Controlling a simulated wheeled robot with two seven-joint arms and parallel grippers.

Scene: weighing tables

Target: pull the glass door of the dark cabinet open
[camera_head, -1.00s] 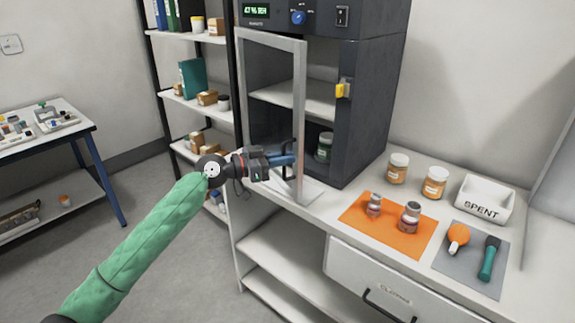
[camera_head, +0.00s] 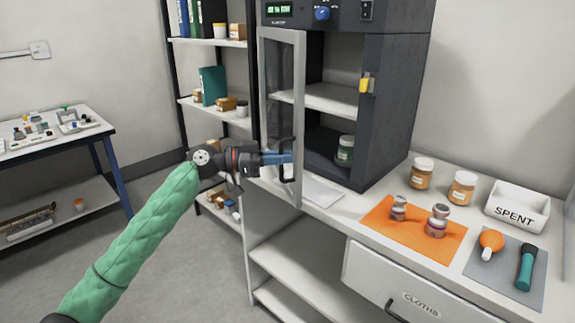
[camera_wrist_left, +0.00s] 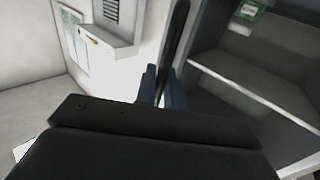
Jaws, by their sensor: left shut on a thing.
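The dark cabinet (camera_head: 393,110) stands on the white counter. Its glass door (camera_head: 283,110), in a light grey frame, is hinged at the left and stands wide open, swung out toward me. My left gripper (camera_head: 279,158) is shut on the black door handle (camera_head: 287,150) at the door's free edge. The left wrist view also shows the handle (camera_wrist_left: 176,45) as a dark bar between the blue fingers (camera_wrist_left: 160,88). A green-labelled jar (camera_head: 345,150) stands inside the cabinet on its floor. My right gripper is not in view.
Right of the cabinet are two amber jars (camera_head: 422,173), a white SPENT tray (camera_head: 517,207), an orange mat (camera_head: 412,234) with two small jars, and a grey mat (camera_head: 505,268) with tools. A shelf rack (camera_head: 212,103) stands behind the door to the left.

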